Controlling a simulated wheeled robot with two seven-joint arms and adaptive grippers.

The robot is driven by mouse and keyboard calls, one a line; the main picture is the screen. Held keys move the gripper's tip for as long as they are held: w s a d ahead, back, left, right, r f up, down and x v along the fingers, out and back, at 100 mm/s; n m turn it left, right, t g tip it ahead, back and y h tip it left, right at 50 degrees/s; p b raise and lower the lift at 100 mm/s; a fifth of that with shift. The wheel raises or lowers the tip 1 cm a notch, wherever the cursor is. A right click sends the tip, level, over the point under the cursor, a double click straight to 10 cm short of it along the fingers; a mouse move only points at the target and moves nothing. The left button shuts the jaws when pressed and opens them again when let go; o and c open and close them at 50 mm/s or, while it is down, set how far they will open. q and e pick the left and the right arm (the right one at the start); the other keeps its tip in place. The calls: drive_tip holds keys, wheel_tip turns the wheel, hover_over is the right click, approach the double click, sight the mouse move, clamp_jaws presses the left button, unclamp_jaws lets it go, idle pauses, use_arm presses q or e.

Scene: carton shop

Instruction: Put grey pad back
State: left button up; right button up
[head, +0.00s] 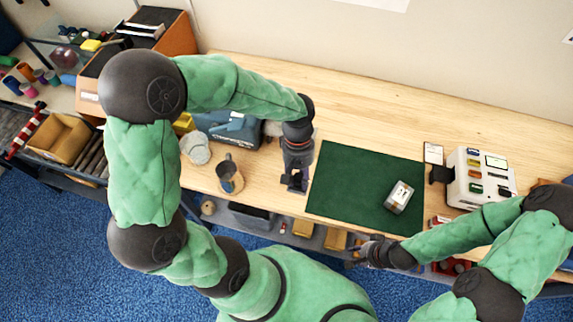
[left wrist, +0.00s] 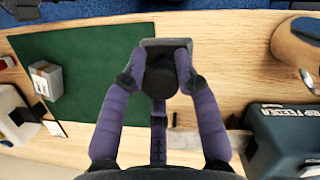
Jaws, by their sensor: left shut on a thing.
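My left gripper (head: 294,180) hangs over the wooden bench, just left of the green mat (head: 340,165). In the left wrist view its purple fingers (left wrist: 165,75) are closed around a dark grey block-like thing with a flat edge (left wrist: 165,43), which I take to be the grey pad. The fingers hide most of it, and I cannot tell whether it touches the bench. My right gripper (head: 362,253) is by the front edge of the bench, below the mat. Its fingers look spread and empty, though they are small in view.
A small white box (head: 398,197) lies on the mat's right part. A mug (head: 229,176), a round grey object (head: 196,148) and a blue-grey feeder machine (head: 228,128) stand left of my left gripper. A white unit with coloured parts (head: 480,178) stands right. The bench behind the mat is clear.

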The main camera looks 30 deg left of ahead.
use_arm(q)
drive_tip(key=w+a+f, duration=0.4)
drive_tip(key=a+f, duration=0.1)
drive_tip(key=w+a+f+b, duration=0.1)
drive_tip(key=w+a+f, duration=0.1)
drive_tip(key=a+f, duration=0.1)
drive_tip(key=shift+w+a+f, duration=0.1)
drive_tip(key=shift+f, duration=0.1)
drive_tip(key=shift+w+f, duration=0.1)
drive_tip(key=shift+f, duration=1.45)
drive_tip(key=shift+f, duration=0.1)
drive_tip(key=o, duration=1)
